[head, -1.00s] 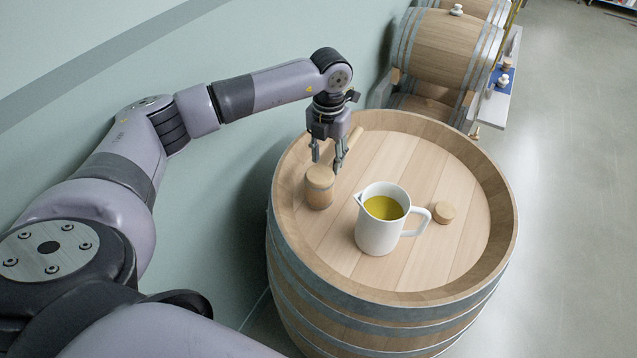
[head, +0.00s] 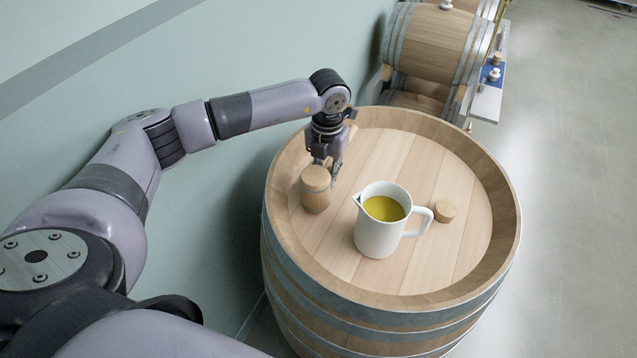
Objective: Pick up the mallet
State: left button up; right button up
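The mallet (head: 315,196) is on the left part of the barrel top (head: 350,245). It has a pale wooden cylindrical head with a lighter round face on top. My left gripper (head: 328,168) points down just behind the mallet head, low over the handle. One finger shows at the head's right side; the other is largely hidden behind the head, so the gap between them cannot be judged. I cannot tell whether the mallet is held. My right gripper is not in view.
A white jug (head: 377,235) of yellow-green liquid stands close to the right of the mallet. A small wooden bung (head: 445,211) lies beyond its handle. The barrel's raised rim surrounds them. More barrels (head: 435,45) lie at the back, beside a wall on the left.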

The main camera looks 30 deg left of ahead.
pick_arm(q)
grip_shut()
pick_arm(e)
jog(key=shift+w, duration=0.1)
pick_arm(q)
jog(key=shift+w+r, duration=0.1)
jog(key=shift+r, duration=0.05)
dwell(0.3)
jog(key=shift+a+r, duration=0.1)
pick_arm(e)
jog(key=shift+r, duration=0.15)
